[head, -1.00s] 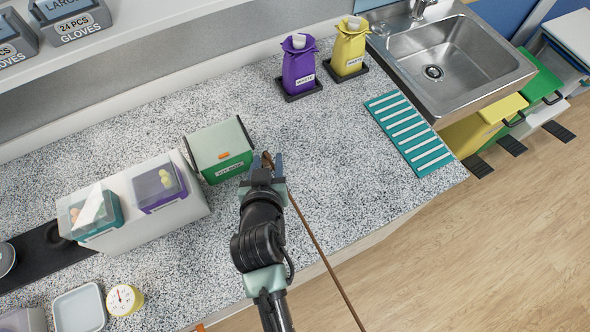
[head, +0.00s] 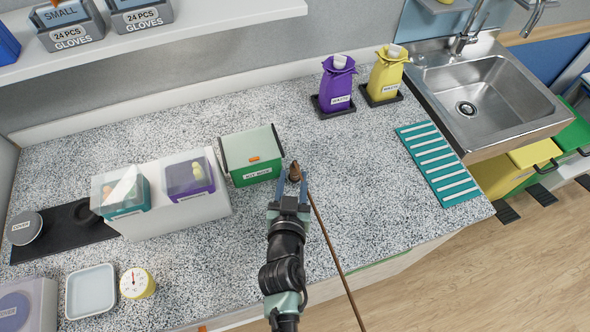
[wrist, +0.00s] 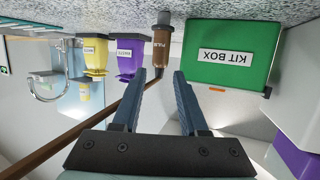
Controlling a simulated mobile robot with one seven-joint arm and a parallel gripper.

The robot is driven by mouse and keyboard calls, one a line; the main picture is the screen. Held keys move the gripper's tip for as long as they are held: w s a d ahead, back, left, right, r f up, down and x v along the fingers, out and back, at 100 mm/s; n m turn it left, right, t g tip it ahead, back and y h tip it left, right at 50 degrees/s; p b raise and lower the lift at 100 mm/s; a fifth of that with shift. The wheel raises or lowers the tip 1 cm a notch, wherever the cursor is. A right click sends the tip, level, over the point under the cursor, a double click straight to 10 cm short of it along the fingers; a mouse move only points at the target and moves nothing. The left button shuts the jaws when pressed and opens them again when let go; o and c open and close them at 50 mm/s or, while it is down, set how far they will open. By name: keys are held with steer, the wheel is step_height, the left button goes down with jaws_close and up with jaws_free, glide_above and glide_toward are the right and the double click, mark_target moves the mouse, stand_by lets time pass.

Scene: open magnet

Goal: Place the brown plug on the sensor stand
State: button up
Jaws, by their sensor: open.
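The brown plug (head: 295,171) is just beyond my fingertips, close to the right side of the green kit box. In the wrist view, the plug (wrist: 161,45) has a small label and its grey end meets the speckled counter. A brown cord (head: 335,258) runs from it past my gripper and over the counter's front edge. My gripper (head: 292,181) is open and empty. In the wrist view its blue fingers (wrist: 157,85) are spread, with the plug ahead of the gap between them. I cannot pick out a sensor stand.
The kit box (head: 252,155) stands left of my gripper. Purple (head: 337,85) and yellow (head: 385,75) bottles stand at the back. A teal ribbed mat (head: 437,163) lies by the sink (head: 488,100). Counter right of the plug is clear.

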mark_target(294, 170)
steer(key=shift+f+x, duration=0.15)
steer(key=shift+x, duration=1.2)
steer(key=shift+f+x, duration=0.15)
steer(key=shift+x, duration=1.15)
steer(key=shift+s+d, duration=0.1)
jaws_close()
